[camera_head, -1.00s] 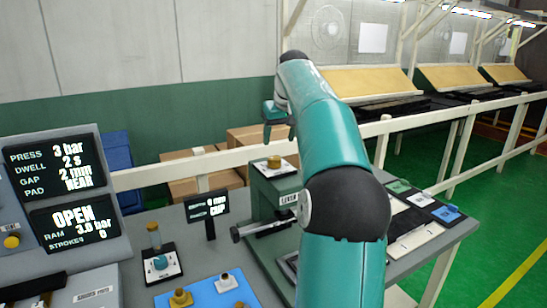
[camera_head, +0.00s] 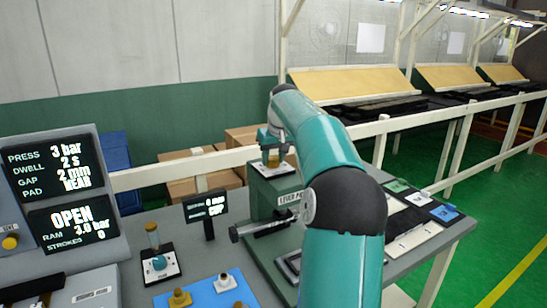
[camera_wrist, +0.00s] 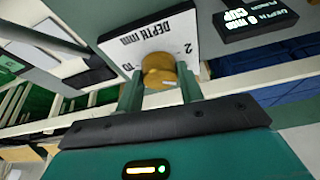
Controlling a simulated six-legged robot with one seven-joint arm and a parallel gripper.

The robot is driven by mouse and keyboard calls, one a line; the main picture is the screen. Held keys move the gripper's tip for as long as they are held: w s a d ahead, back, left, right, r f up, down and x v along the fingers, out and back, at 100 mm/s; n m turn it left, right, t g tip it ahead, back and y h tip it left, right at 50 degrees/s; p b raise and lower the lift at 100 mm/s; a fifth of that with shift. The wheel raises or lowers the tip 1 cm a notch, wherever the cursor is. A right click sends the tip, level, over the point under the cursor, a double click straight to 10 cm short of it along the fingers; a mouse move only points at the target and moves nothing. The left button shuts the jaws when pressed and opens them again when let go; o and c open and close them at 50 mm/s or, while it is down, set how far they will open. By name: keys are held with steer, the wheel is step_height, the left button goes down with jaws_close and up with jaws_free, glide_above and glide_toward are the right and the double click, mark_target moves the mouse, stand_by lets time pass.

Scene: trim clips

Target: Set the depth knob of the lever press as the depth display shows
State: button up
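The lever press (camera_head: 268,210) is a green block on the bench with a white dial plate on top. Its brass depth knob (camera_wrist: 158,68) sits at the edge of that plate (camera_wrist: 150,38), which reads "DEPTH MM" with a 2 and what looks like 10. The knob's pointer is hidden. My gripper (camera_wrist: 160,80) has one finger on each side of the knob; it also shows over the press in the head view (camera_head: 272,158). Whether the fingers touch the knob is unclear. The small black depth display (camera_head: 206,206) shows a blurred digit, MM and CUP; it also appears in the wrist view (camera_wrist: 255,17).
A screen panel (camera_head: 62,190) at left shows press settings and OPEN. A small knob box (camera_head: 160,265) and a blue plate (camera_head: 205,295) with brass and pale parts stand in front. Colored cards (camera_head: 420,198) lie right of the press. A white rail (camera_head: 225,158) runs behind.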

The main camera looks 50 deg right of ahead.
steer(key=shift+c, duration=1.3)
steer(key=m, duration=0.1)
steer(key=m+h, duration=0.1)
steer(key=m, duration=0.1)
steer(key=shift+w+a+g, duration=0.15)
steer(key=shift+a+g, duration=0.05)
steer(key=shift+g, duration=0.1)
steer(key=m+g, duration=0.1)
steer(key=m, duration=0.2)
steer(key=m+g+h, duration=0.1)
steer(key=m, duration=0.2)
steer(key=shift+w+m+h, duration=0.15)
steer(key=shift+m+h, duration=0.15)
steer(key=shift+m, duration=0.1)
steer(key=m+g, duration=0.2)
steer(key=m, duration=0.3)
steer(key=shift+w, duration=0.1)
steer(key=shift+d+m+g, duration=0.1)
steer(key=shift+m+g, duration=0.8)
steer(key=shift+m, duration=1.6)
steer(key=shift+y, duration=0.4)
steer(key=o, duration=1)
